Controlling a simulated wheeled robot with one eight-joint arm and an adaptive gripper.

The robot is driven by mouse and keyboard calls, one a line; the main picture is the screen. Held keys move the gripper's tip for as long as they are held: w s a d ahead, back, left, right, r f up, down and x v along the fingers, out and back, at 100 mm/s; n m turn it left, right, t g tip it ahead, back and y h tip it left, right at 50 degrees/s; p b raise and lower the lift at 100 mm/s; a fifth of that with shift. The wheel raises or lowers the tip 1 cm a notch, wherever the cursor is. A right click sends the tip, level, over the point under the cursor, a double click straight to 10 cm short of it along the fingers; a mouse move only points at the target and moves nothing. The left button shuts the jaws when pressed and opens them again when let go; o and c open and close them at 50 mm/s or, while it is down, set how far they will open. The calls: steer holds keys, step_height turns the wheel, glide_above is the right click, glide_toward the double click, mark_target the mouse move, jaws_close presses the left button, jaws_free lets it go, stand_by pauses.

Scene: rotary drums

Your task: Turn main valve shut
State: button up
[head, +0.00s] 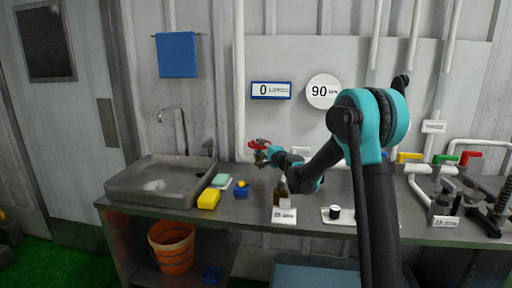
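A red valve handle (257,143) sits on the white pipe at the back wall, left of the middle. It looks like the main valve, but I can read no label on it. My gripper (262,157) is at the end of my teal and black arm, just below the red handle and overlapping it in the picture. The fingers are small and dark, and I cannot tell whether they touch the handle or are closed on it. Part of the valve body is hidden behind my gripper.
A brown bottle (281,187) stands on the counter below my forearm, behind a white label card (284,215). A yellow sponge (209,199) and the sink (160,182) are to the left. Yellow (409,157), green (445,159) and red (471,155) handles sit on pipes at right.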

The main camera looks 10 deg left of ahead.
steer(key=shift+x, duration=1.55)
jaws_close()
